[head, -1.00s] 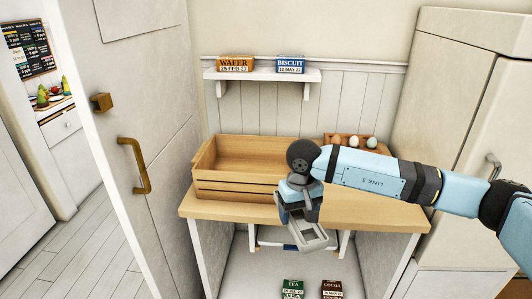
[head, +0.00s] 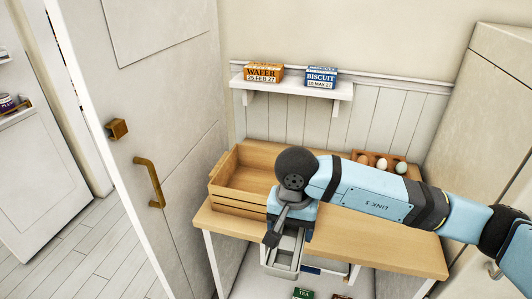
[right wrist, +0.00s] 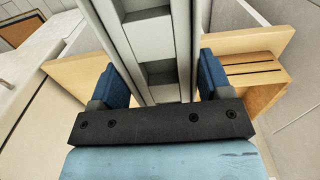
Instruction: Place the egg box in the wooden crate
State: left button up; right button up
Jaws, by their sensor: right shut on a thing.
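The wooden crate (head: 240,199) stands at the left end of the wooden tabletop, its near side facing me and its right part hidden behind my right arm. My right gripper (head: 287,236) is in front of the table edge, near the crate's right front corner. It is shut on the grey egg box (head: 283,262), which hangs tilted in front of the table, outside the crate. In the right wrist view the grey egg box (right wrist: 158,50), with its ridges and hollows, sits between the blue fingers. My left gripper is not in view.
A wooden egg holder (head: 378,161) with several eggs stands at the back right of the tabletop (head: 385,243). Wafer (head: 263,73) and biscuit (head: 321,77) boxes are on the wall shelf. A tea box (head: 303,293) is on the lower level. A door (head: 165,120) stands at left.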

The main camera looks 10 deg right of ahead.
aim_at(268, 193)
jog(key=i, duration=1.15)
